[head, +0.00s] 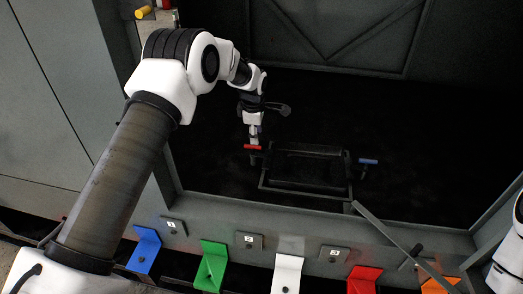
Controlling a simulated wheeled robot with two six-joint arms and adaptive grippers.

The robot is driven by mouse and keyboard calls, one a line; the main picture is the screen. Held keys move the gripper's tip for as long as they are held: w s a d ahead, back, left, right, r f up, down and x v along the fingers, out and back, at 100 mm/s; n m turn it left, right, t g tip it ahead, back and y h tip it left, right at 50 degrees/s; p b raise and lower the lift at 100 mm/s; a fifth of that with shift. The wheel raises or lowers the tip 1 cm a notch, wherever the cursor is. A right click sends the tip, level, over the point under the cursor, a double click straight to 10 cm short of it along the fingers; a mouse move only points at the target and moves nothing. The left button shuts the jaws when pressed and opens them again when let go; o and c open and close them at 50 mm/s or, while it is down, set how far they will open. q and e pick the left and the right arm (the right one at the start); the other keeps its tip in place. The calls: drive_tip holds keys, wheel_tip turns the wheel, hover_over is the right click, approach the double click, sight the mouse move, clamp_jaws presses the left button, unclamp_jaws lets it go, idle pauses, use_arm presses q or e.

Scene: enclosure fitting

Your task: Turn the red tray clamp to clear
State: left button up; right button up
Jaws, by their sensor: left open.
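The red tray clamp (253,147) is a small red bar at the left end of a dark tray frame (306,189) inside the enclosure. A blue clamp (368,161) is at the right end of the same frame. My left gripper (254,138) is at the red clamp, directly above it in the picture, pointing down. It is open; whether its fingers touch the clamp is too small to tell. My right gripper is not in view; only a white part of my right arm shows at the right edge.
Below the opening's grey front edge (300,218) stand blue (145,250), green (211,266), white (287,272), red (363,280) and orange (440,284) angled pieces. Small numbered grey plates sit between them. A thin grey bar (385,228) slants across the front edge. The enclosure's floor is dark.

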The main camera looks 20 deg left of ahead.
sight(258, 148)
use_arm(q)
drive_tip(key=x, duration=0.8)
drive_tip(key=shift+w+f, duration=0.25)
drive_tip(key=shift+f, duration=0.1)
drive_tip(key=shift+s+r, duration=0.1)
clamp_jaws()
